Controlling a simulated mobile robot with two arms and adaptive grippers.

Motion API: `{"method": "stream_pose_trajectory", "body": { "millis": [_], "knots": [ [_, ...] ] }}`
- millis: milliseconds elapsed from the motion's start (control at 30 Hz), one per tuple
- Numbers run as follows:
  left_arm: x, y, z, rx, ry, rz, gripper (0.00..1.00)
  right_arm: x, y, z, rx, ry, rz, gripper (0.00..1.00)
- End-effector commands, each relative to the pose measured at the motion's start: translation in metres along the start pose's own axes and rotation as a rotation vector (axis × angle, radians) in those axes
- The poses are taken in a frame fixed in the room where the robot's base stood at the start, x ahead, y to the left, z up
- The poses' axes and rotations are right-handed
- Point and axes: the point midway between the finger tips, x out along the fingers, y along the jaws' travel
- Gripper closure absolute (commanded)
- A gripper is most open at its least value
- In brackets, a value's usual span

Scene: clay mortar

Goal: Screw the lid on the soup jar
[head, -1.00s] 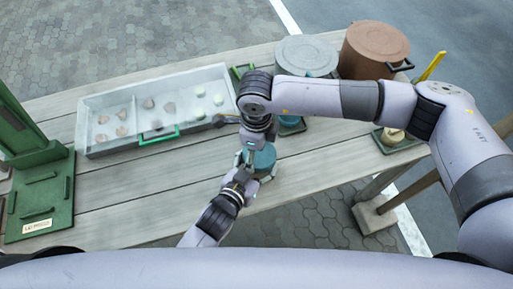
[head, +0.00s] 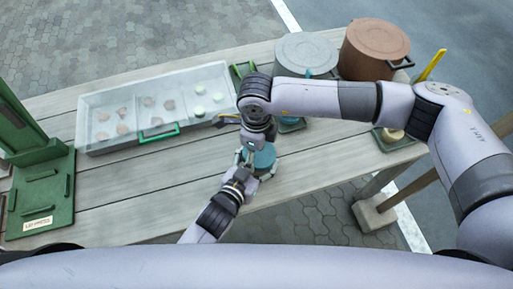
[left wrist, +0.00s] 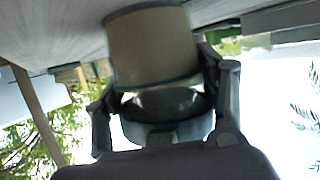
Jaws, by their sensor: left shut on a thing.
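The soup jar (head: 264,159), teal from above, stands near the table's front edge, partly covered by both grippers. My left gripper (head: 248,176) reaches it from the front and is shut on it. In the left wrist view the jar shows as a tan body (left wrist: 152,48) between the two dark fingers (left wrist: 165,115). My right gripper (head: 257,146) points down from above, right over the jar's top. Its fingertips are mostly hidden, so I cannot tell whether they grip. I cannot make out the lid separately from the jar.
A clear-walled tray (head: 100,147) with several small pieces stands at the back left. A green stand (head: 50,198) is at the far left. A grey-lidded pot (head: 307,50) and a brown pot (head: 375,48) stand at the back right. The table's middle left is clear.

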Motion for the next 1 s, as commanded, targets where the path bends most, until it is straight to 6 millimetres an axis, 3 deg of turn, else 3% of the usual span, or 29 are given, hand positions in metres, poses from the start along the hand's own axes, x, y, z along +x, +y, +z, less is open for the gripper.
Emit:
{"method": "stream_pose_trajectory", "body": {
  "millis": [367,1000],
  "knots": [
    [0.0,0.001,0.0,0.002,0.003,0.002,0.85,-0.004,0.0,0.0,-0.002,0.104,0.004,0.57],
    [0.0,0.0,0.0,0.001,0.001,0.0,0.85,-0.007,0.0,0.002,-0.005,0.108,0.0,0.57]
  ]
}}
